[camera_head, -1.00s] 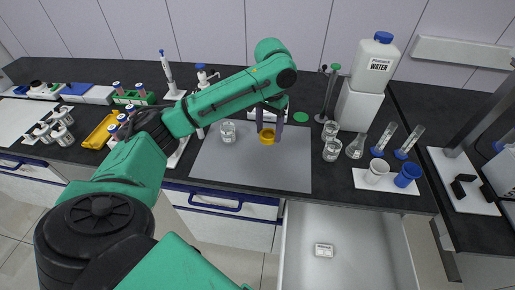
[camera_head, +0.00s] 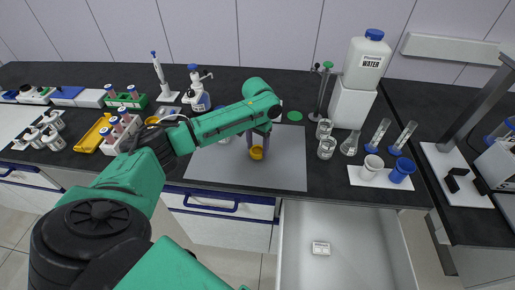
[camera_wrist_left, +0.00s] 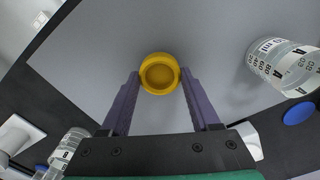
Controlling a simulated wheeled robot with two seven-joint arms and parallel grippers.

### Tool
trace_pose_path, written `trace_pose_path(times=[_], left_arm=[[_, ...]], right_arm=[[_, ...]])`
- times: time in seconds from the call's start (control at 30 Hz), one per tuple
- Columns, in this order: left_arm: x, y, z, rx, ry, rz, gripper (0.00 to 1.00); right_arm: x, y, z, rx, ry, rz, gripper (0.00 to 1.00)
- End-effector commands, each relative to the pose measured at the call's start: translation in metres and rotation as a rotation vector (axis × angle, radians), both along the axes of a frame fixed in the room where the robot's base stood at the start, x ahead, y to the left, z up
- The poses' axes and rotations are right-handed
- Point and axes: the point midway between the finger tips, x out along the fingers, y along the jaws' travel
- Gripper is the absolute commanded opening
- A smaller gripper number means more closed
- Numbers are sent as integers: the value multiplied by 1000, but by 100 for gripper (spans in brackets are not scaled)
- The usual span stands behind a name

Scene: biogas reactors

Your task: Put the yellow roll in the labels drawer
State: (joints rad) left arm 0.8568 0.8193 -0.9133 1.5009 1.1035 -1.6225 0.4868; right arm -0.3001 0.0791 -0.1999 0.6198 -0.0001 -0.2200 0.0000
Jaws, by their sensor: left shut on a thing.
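The yellow roll (camera_head: 256,153) is held between the fingertips of my left gripper (camera_head: 260,143), over the grey mat (camera_head: 285,172). In the left wrist view the yellow roll (camera_wrist_left: 160,74) sits between the two purple fingers, its round opening facing the camera. My left gripper (camera_wrist_left: 160,88) is shut on it. I cannot tell how far the roll is above the mat. An open white drawer (camera_head: 345,265) extends below the counter at the right, with a small white labelled item (camera_head: 320,248) in it. My right gripper is not in view.
Beakers (camera_head: 326,148) and a flask (camera_head: 352,143) stand right of the mat, near the water container (camera_head: 367,60). A white tray (camera_head: 400,180) holds white and blue cups. A closed drawer with a blue handle (camera_head: 210,209) is left of the open one. Another beaker (camera_wrist_left: 280,65) stands beside the gripper.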

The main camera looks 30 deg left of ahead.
Motion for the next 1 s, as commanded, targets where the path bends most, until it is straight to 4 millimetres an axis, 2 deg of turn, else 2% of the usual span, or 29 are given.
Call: trace_pose_path(times=[0.1, 0.4, 0.43, 0.47, 0.5, 0.83, 1.0], left_arm=[[0, 0, -14, 0, -1, 0, 10], [0, -1, -17, -1, 0, -1, 10], [0, -1, -17, -1, -1, -1, 74], [0, -1, -16, -1, -1, -1, 86], [0, 0, -16, -1, -1, -1, 93], [1, 0, -13, 0, -3, 0, 93], [1, 0, 16, -1, -6, -1, 93]], right_arm=[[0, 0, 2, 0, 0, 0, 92], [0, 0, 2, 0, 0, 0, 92], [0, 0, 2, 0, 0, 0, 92], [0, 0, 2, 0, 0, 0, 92], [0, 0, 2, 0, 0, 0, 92], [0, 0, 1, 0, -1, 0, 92], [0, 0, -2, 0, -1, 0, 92]])
